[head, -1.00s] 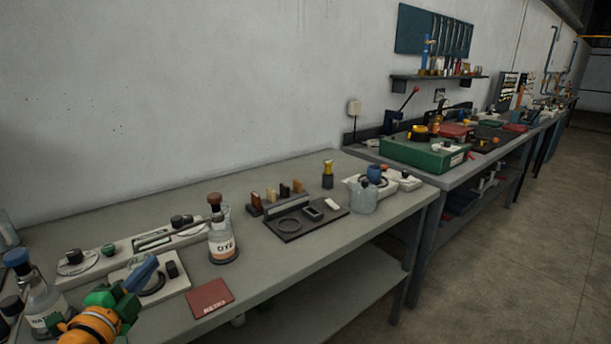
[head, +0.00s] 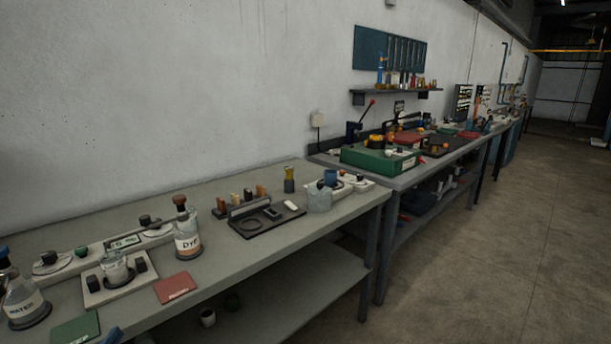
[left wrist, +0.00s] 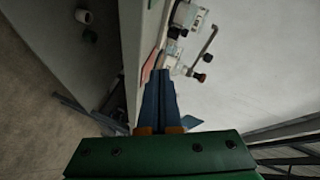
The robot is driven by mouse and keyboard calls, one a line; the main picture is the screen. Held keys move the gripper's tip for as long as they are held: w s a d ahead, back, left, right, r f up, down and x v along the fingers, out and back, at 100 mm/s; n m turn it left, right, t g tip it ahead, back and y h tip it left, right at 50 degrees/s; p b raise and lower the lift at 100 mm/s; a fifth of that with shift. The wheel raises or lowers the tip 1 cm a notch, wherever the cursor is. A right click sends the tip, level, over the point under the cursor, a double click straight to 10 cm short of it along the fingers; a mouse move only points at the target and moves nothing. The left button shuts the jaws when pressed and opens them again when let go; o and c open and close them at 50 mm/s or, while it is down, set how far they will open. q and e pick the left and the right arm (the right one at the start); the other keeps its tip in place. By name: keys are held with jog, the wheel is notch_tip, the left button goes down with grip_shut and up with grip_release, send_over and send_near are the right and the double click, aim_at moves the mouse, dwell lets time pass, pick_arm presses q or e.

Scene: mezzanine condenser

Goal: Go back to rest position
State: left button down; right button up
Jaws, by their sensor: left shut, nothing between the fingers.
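My left gripper (left wrist: 160,78) shows in the left wrist view with its two blue fingers shut together and nothing between them. In the head view only a small blue part of it (head: 111,335) shows at the bottom edge, low by the bench's front edge, near a green card (head: 76,330). It touches nothing that I can make out. My right gripper is in neither view.
The grey bench (head: 235,262) carries a WATER bottle (head: 22,304), a DYE bottle (head: 187,240), a small beaker (head: 114,268) on a white plate, and a red card (head: 175,289). Open floor (head: 480,290) lies to the right.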

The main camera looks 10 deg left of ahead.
pick_arm(q)
jog(key=s+d+f+n+g+h, duration=0.3)
jog(key=s+d+f+n+g, duration=0.45)
jog(key=s+d+f, duration=0.65)
jog(key=s+d+f+g+h, duration=0.2)
jog(key=s+d+g+h, duration=0.15)
jog(key=d, duration=0.75)
notch_tip(320, 180, down, 15)
jog(key=s+a+g, duration=0.1)
jog(key=s, duration=0.1)
jog(key=s+a+f+g, duration=0.1)
jog(key=s+a+f, duration=0.1)
jog(key=s+f, duration=0.9)
jog(key=shift+s+f+m+y, duration=0.3)
jog(key=shift+s+m+y, duration=0.15)
jog(key=shift+s, duration=0.35)
